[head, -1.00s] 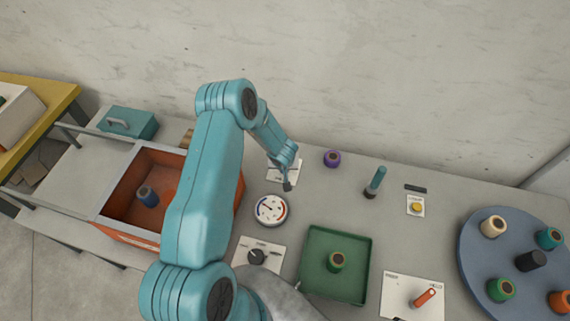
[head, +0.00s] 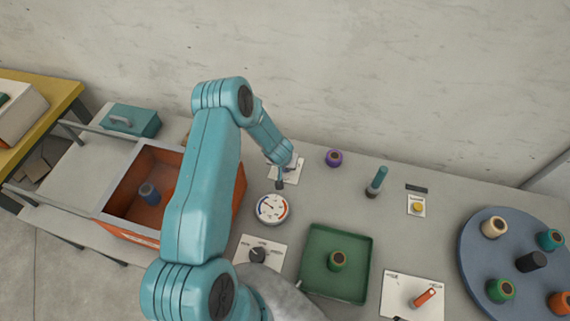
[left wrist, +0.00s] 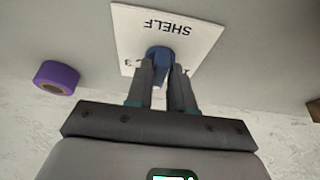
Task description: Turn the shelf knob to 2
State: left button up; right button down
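The shelf knob (left wrist: 159,54) is blue and sits on a white plate (left wrist: 192,37) lettered SHELF, seen upside down in the left wrist view. My left gripper (left wrist: 162,66) has its two dark fingertips at the knob, one on each side, with a narrow gap between the fingers. I cannot tell whether they press on it. The fingers cover part of the plate's markings, and the knob's setting is unreadable. In the head view my left gripper (head: 280,183) is over the SHELF plate (head: 291,173), and its wrist hides the knob. My right gripper is not in view.
A round dial gauge (head: 271,208) lies just in front of the plate. A purple spool (head: 333,158) stands to its right. A second knob plate (head: 273,246), a green tray (head: 307,266) and an orange bin (head: 192,179) are nearby. The wall is close behind.

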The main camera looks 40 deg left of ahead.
pick_arm(q)
jog(key=shift+o, duration=1.2)
jog(key=v, duration=1.6)
jog(key=shift+r, duration=0.2)
jog(key=shift+f, duration=0.1)
jog(key=shift+s, duration=0.1)
